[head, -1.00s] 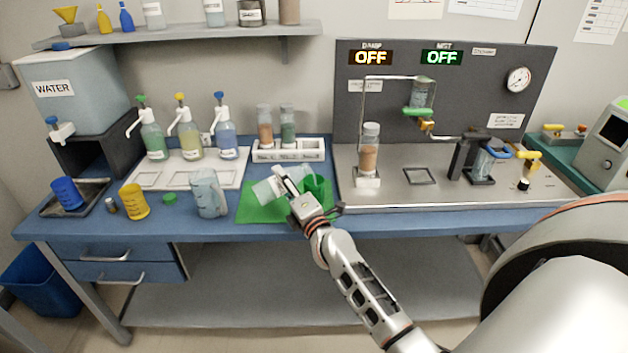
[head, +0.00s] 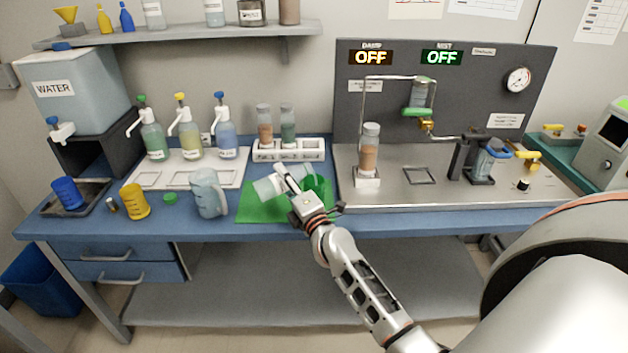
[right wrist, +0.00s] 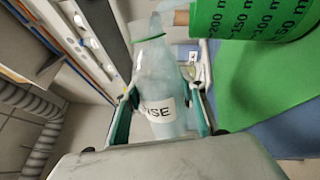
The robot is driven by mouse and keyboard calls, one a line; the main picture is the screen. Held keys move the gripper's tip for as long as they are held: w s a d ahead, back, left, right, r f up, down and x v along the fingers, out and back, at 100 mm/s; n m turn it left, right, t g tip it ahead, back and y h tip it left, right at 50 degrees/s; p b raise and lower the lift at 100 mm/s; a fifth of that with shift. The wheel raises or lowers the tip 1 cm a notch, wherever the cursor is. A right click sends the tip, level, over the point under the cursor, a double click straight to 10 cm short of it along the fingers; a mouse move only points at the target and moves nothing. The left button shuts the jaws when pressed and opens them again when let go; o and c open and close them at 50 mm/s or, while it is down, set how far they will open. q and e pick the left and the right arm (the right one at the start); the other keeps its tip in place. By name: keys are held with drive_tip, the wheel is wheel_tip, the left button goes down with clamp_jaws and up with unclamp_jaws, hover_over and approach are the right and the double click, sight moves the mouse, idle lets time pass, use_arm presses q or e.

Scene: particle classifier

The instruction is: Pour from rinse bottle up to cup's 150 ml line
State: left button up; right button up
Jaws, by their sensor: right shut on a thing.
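My right gripper (head: 292,184) is shut on the rinse bottle (head: 266,188), a translucent pale bottle tilted well over above the green mat. In the right wrist view the rinse bottle (right wrist: 152,75) sits between the fingers (right wrist: 160,112), its label partly reading "SE" and its neck at the cup's side. The green cup (head: 318,186) stands on the mat just right of the bottle, partly hidden by the gripper. In the right wrist view the green cup (right wrist: 252,18) shows printed marks of 50, 100, 150 and 200 ml. The liquid level inside it cannot be seen. My left gripper is not in view.
A clear jug (head: 208,193) stands left of the green mat (head: 257,214). A yellow cup (head: 134,201) and blue cup (head: 66,192) are further left. A white rack (head: 289,150) with vials stands behind. The steel panel base (head: 430,195) lies to the right.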

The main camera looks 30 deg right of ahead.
drive_tip(key=shift+d+r+m, duration=0.1)
drive_tip(key=shift+r+m, duration=0.45)
drive_tip(key=shift+m, duration=0.25)
idle(1.5)
